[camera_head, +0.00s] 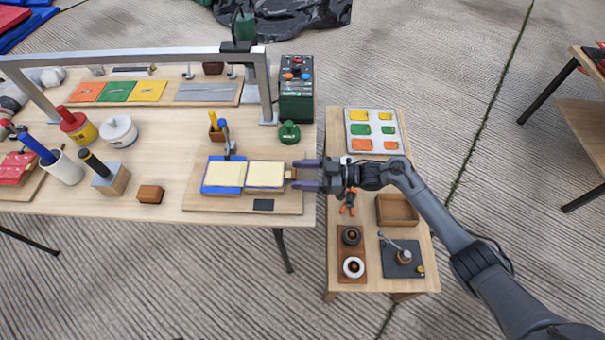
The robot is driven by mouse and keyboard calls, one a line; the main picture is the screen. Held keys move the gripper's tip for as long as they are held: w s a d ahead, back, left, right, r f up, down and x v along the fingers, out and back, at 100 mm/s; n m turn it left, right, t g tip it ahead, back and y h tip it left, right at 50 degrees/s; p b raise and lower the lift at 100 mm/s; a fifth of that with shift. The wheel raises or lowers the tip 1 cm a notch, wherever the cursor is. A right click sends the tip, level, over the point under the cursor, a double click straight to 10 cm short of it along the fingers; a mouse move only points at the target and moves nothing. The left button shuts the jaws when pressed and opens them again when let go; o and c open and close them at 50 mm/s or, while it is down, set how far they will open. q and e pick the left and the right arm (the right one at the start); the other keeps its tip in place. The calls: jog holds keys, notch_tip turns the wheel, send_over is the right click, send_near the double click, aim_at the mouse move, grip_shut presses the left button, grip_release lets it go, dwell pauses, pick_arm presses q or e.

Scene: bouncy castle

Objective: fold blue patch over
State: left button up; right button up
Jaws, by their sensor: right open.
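The blue patch (209,188) lies on a wooden board (200,205) on the large table. Its left part has a cream face with a blue border. A second cream panel (265,174) lies flat against its right side, with blue along its edge. A small brown tab (290,174) sticks out from the right end of that panel. My right gripper (307,174) comes from the right and is open, its two dark fingers pointing left on either side of the tab. I cannot tell whether they touch it. My left gripper is not in view.
A clamp-like tool (227,140) stands behind the patch, and a black pad (263,205) lies in front. A metal frame (140,58) spans the table's back. A brown block (150,194) sits left of the board. The side table (380,285) holds trays and small tools.

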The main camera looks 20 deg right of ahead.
jog(key=shift+c, duration=0.2)
grip_shut()
jog(key=shift+r, duration=0.1)
